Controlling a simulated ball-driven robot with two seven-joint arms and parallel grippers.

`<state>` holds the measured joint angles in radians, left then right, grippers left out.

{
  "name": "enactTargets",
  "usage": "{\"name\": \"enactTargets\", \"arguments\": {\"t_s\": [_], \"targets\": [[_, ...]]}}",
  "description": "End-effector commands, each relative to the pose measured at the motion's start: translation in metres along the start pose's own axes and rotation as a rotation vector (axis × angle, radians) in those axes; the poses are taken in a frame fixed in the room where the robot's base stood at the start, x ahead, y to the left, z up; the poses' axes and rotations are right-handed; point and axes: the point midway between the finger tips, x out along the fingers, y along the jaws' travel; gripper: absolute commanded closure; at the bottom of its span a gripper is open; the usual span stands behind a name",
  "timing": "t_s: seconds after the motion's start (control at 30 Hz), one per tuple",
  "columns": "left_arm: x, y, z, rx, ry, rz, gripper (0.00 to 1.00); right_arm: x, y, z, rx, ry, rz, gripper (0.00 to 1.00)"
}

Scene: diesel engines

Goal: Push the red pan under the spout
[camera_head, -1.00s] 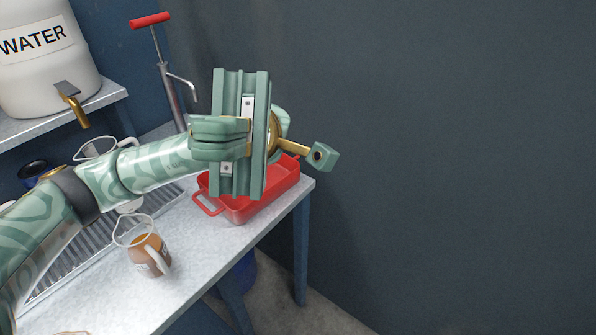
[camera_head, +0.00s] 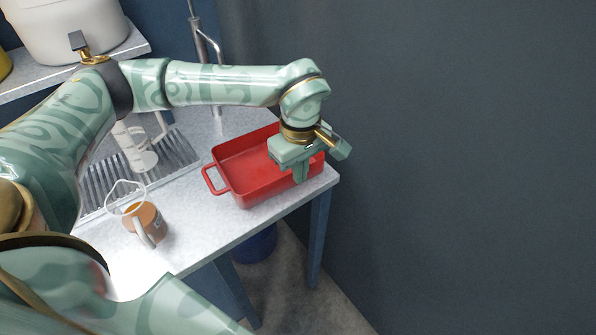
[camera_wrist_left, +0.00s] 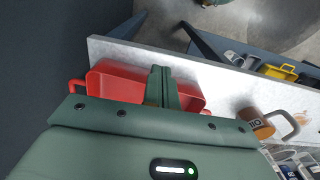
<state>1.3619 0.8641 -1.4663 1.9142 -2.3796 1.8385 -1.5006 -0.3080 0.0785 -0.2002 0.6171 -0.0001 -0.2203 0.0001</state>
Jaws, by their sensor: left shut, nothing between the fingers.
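The red pan (camera_head: 243,170) is a rectangular tray with end handles, sitting on the grey bench near its right end. It also shows in the wrist view (camera_wrist_left: 115,82). My left gripper (camera_head: 302,178) is shut and empty, pointing down over the right part of the pan and hiding some of its rim. In the wrist view the shut fingers (camera_wrist_left: 160,85) overlap the pan; I cannot tell whether they touch it. A metal pump spout (camera_head: 209,42) rises behind the pan. A brass tap (camera_head: 92,58) is on the white water container (camera_head: 62,28). My right gripper is not in view.
A dark wall (camera_head: 450,150) closes the right side.

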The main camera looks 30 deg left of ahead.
Motion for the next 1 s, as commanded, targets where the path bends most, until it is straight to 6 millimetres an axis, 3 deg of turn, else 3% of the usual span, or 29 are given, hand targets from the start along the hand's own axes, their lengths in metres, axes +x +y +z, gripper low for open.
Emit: {"name": "enactTargets", "arguments": {"t_s": [0.4,0.63,1.0], "targets": [[0.09,-0.001,0.001,-0.003,-0.004,-0.006,1.0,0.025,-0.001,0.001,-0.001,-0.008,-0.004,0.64],[0.087,0.0,-0.032,-0.006,-0.001,-0.001,1.0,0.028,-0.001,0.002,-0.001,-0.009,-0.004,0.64],[0.085,0.0,-0.039,-0.003,-0.002,0.0,1.0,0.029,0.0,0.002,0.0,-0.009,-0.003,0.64]]}}
